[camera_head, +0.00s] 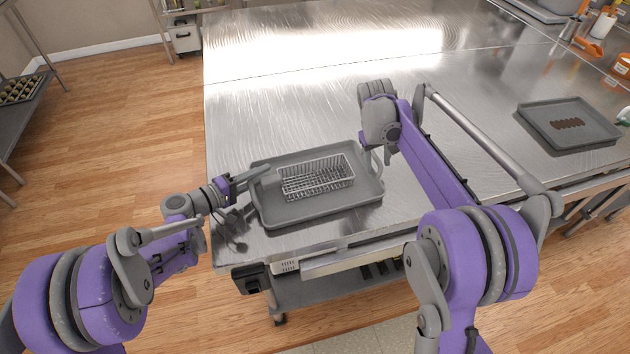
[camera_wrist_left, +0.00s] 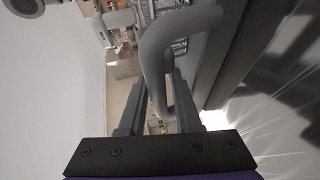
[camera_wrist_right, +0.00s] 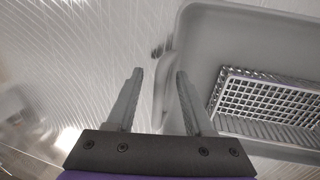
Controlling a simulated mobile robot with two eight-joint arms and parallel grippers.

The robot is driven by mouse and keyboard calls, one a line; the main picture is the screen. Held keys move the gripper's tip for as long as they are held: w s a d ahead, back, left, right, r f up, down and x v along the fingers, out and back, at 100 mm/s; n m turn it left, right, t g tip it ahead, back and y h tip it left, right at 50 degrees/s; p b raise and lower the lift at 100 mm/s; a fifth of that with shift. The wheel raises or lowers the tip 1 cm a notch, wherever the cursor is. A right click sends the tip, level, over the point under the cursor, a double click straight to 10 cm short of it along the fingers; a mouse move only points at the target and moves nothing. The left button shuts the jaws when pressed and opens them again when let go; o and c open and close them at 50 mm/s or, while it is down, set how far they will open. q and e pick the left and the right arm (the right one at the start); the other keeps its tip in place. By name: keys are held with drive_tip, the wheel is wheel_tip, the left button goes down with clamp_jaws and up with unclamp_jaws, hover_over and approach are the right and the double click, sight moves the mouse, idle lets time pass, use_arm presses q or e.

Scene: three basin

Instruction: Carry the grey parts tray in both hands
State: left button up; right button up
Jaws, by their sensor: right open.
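The grey parts tray (camera_head: 340,203) lies on the near left corner of the steel table. A wire basket (camera_head: 318,176) stands in it; it also shows in the right wrist view (camera_wrist_right: 268,100). My left gripper (camera_head: 258,180) is at the tray's left end. In the left wrist view its fingers (camera_wrist_left: 160,80) close on either side of the tray's looped handle (camera_wrist_left: 155,55). My right gripper (camera_wrist_right: 158,75) is open at the tray's right end, its fingers apart near the right handle (camera_wrist_right: 163,85). In the head view the right fingers are mostly hidden by my arm.
A second grey tray (camera_head: 545,115) with brown pieces in it lies on the table at the right. Bottles and orange-handled tools (camera_head: 590,35) stand at the far right. The table's middle and back are clear. A rack with a muffin tin (camera_head: 20,88) is at the left.

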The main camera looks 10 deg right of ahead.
use_arm(q)
drive_tip(key=c, duration=0.5)
use_arm(e)
drive_tip(key=c, duration=0.5)
use_arm(q)
clamp_jaws()
use_arm(e)
clamp_jaws()
